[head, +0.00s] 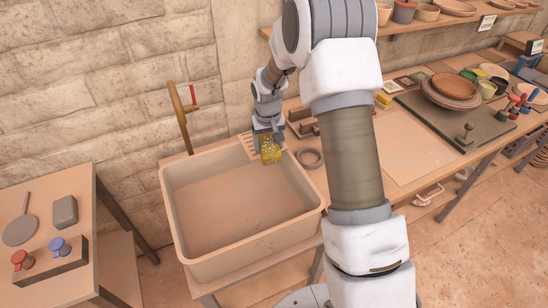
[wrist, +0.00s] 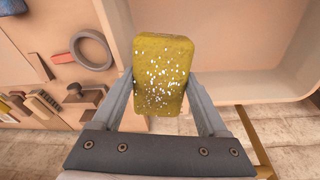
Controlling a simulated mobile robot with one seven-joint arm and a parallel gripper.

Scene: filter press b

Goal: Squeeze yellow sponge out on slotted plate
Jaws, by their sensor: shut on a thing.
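The yellow sponge (head: 270,153) is a block with white specks on its face; it fills the middle of the wrist view (wrist: 162,75). My gripper (head: 266,138) is shut on it, with one finger on each side; the gripper also shows in the wrist view (wrist: 162,82). The sponge is at the back right corner of the large basin, near its rim. A pale slotted plate (head: 246,141) shows partly at the basin's back edge, just left of my gripper. I cannot tell whether the sponge touches it.
The basin (head: 187,212) looks empty inside. A grey ring (head: 309,157) and brushes lie on the bench right of it. A side table (head: 85,275) with red and blue knobs is at left.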

